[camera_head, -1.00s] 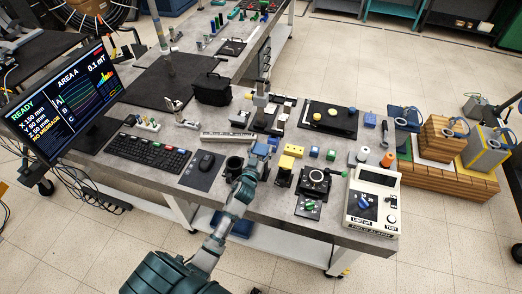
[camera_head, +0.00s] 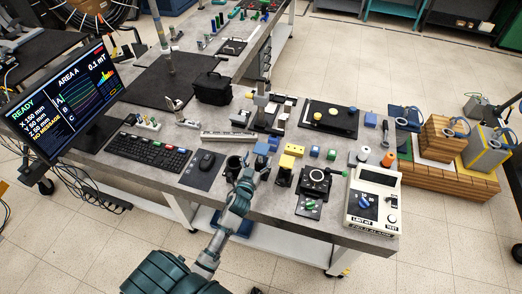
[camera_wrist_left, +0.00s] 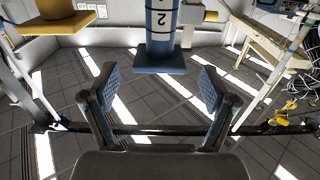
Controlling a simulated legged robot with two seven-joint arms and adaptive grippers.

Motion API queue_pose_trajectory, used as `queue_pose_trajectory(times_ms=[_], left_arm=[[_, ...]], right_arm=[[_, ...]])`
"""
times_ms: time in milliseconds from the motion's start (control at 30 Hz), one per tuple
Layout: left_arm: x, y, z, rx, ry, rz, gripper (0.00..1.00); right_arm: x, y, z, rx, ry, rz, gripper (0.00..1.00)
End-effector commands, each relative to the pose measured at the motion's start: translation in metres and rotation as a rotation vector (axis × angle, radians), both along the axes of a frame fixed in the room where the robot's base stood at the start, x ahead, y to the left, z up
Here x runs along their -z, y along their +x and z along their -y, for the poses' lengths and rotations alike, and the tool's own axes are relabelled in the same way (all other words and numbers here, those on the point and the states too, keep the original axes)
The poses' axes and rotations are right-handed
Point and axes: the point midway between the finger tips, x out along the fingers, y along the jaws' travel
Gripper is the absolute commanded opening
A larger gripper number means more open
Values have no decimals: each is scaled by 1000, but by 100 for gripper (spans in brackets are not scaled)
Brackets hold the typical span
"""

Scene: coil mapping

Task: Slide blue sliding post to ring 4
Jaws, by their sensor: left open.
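In the left wrist view a blue post (camera_wrist_left: 160,55) with a square blue foot stands ahead of my gripper. A white band with the number 2 (camera_wrist_left: 162,19) shows above the foot; the top is cut off. My left gripper (camera_wrist_left: 157,88) is open and empty, its two padded fingers apart on either side below the foot, not touching it. In the head view my left gripper (camera_head: 247,172) is at the table's front edge, close to a small blue piece (camera_head: 261,148). Ring 4 cannot be made out. My right gripper is not in view.
A yellow piece (camera_wrist_left: 60,20) is at upper left in the wrist view. On the table, a yellow block (camera_head: 293,150), a black stage (camera_head: 316,180) and a white meter box (camera_head: 373,203) stand to the right. A mouse (camera_head: 207,160) and keyboard (camera_head: 150,157) lie left.

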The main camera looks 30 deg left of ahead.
Motion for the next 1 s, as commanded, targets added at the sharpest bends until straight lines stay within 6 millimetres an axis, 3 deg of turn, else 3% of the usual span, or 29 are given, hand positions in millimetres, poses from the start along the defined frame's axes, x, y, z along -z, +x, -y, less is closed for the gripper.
queue_pose_trajectory(times_ms=[100,333,1000], left_arm=[[1,-27,7,0,-3,-2,85],[1,-60,14,-1,0,-1,85],[2,-67,16,-2,-1,-8,85]], right_arm=[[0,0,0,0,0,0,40],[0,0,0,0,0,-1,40],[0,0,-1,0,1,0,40]])
